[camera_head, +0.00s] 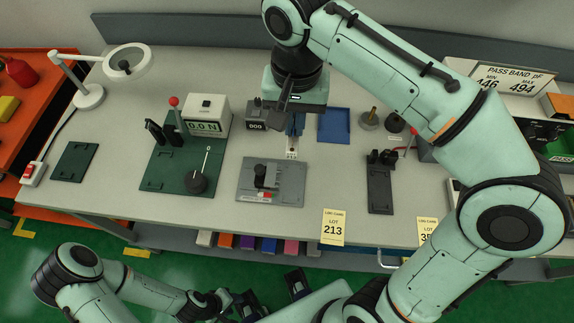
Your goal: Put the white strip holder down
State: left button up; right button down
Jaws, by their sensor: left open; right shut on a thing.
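The white strip holder (292,146) is a narrow white piece with a small printed label, "P14" as far as I can read. It shows just below the fingers of my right gripper (295,124), which is shut on it over the back middle of the table. The gripper hides its upper part, and I cannot tell whether it touches the table top (225,165). My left gripper (262,299) is open and empty, low in front of the table near the bottom edge of the view.
A grey plate with a black clamp (286,184) lies in front of the holder. A black fixture (380,190) stands further right.

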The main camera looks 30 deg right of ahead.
pick_arm(q)
jog(key=shift+s+f+b, duration=0.2)
jog(key=shift+f+b, duration=0.45)
jog(key=shift+f, duration=0.1)
jog(key=shift+s+f+b, duration=0.25)
jog(key=shift+f+b, duration=0.45)
jog(key=shift+s+f+b, duration=0.2)
jog(key=shift+f+b, duration=0.45)
jog(key=shift+f, duration=0.1)
pick_arm(e)
jog(key=shift+s+f, duration=0.15)
jog(key=shift+f, duration=9.2)
jog(key=shift+f, duration=0.2)
jog(key=c, duration=1.2)
grip_release()
jog(key=shift+c, duration=0.2)
jog(key=shift+r, duration=0.15)
pick_arm(q)
notch_tip(320, 180, up, 2)
jog(key=shift+w+r+p, duration=0.15)
jog(key=shift+r+p, duration=0.1)
jog(key=shift+p, duration=1)
pick_arm(e)
notch_tip(320, 180, up, 12)
